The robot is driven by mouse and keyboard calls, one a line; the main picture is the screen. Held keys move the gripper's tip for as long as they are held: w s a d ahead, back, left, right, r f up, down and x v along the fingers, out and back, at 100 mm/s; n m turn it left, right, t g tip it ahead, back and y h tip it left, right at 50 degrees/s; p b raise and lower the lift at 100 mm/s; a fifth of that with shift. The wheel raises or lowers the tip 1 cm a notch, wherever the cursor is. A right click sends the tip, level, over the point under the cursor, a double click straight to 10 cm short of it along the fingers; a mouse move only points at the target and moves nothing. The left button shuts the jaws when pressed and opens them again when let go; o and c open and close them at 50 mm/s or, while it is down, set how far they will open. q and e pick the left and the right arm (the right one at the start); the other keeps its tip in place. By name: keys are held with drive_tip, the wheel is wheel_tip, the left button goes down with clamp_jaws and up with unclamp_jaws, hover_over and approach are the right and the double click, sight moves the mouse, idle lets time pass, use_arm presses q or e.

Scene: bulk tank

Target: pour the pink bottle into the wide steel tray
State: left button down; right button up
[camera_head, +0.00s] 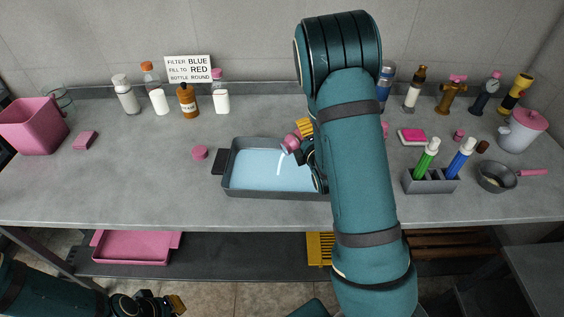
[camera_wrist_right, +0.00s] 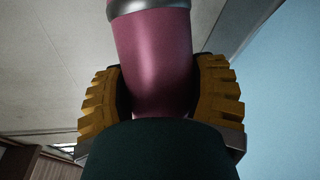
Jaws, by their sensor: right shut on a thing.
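The wide steel tray (camera_head: 240,193) sits near the front of the counter, its inside pale blue with a thin white streak. I cannot tell whether the streak is liquid or a reflection. My right gripper (camera_head: 304,136) is above the tray's right part, shut on the pink bottle (camera_head: 290,145), which is tipped over. My forearm hides part of the gripper and the tray's right end. In the right wrist view the yellow finger pads clasp the pink bottle (camera_wrist_right: 155,60) with its grey band. My left gripper (camera_head: 165,304) hangs low at the bottom left, below the counter.
A pink cap (camera_head: 200,153) lies left of the tray. Several small bottles and a sign (camera_head: 189,68) stand at the back left. A pink bin (camera_head: 34,125) is far left. A marker holder (camera_head: 430,184) and a small pan (camera_head: 497,177) are right. The counter's left front is clear.

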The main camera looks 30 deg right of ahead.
drive_tip(key=shift+a+r+n, duration=0.15)
drive_tip(key=shift+r+n, duration=0.15)
idle(0.5)
